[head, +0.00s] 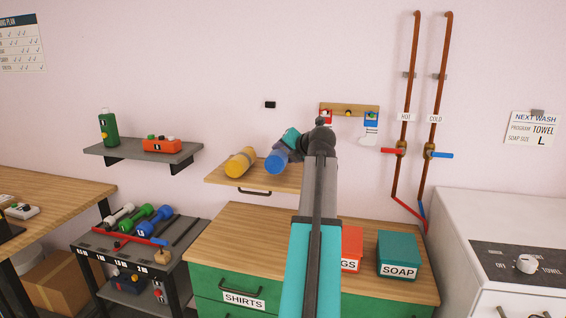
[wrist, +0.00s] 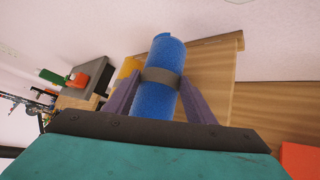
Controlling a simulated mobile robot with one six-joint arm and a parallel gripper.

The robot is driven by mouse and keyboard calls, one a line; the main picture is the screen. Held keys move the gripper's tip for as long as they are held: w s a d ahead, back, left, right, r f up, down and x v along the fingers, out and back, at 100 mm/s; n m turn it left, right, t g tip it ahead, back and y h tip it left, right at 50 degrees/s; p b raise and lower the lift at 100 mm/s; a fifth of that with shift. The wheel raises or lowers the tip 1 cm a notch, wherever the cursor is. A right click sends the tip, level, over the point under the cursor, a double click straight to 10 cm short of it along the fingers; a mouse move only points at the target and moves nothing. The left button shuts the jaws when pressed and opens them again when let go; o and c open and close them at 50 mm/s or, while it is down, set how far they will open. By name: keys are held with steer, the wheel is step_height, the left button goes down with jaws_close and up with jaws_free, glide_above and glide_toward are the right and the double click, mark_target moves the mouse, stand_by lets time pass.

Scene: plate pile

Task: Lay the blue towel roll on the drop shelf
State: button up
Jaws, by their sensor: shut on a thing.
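My gripper (wrist: 158,102) is shut on the blue towel roll (wrist: 160,65), with one purple finger on each side of it. The roll has a grey band around its middle. In the head view the blue roll (head: 275,164) appears over the wooden drop shelf (head: 265,180), right of a yellow roll (head: 241,162) lying there. The shelf also shows behind the roll in the wrist view (wrist: 212,68). I cannot tell whether the blue roll touches the shelf. My wrist and arm hide the shelf's right end, and the fingers are hidden in the head view.
A wooden-topped green cabinet (head: 235,230) stands below, with a red box (head: 352,243) and a teal SOAP box (head: 398,250) on it. A grey shelf (head: 150,150) with a green bottle (head: 109,127) is at left. Pipes (head: 403,100) run down the wall at right.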

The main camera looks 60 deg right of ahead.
steer(key=shift+w, duration=0.65)
steer(key=shift+f+p, duration=0.8)
steer(key=shift+f, duration=1)
steer(key=o, duration=1.1)
steer(key=shift+c, duration=0.2)
steer(key=shift+s, duration=0.1)
steer(key=b+v, duration=0.2)
steer(key=v, duration=1)
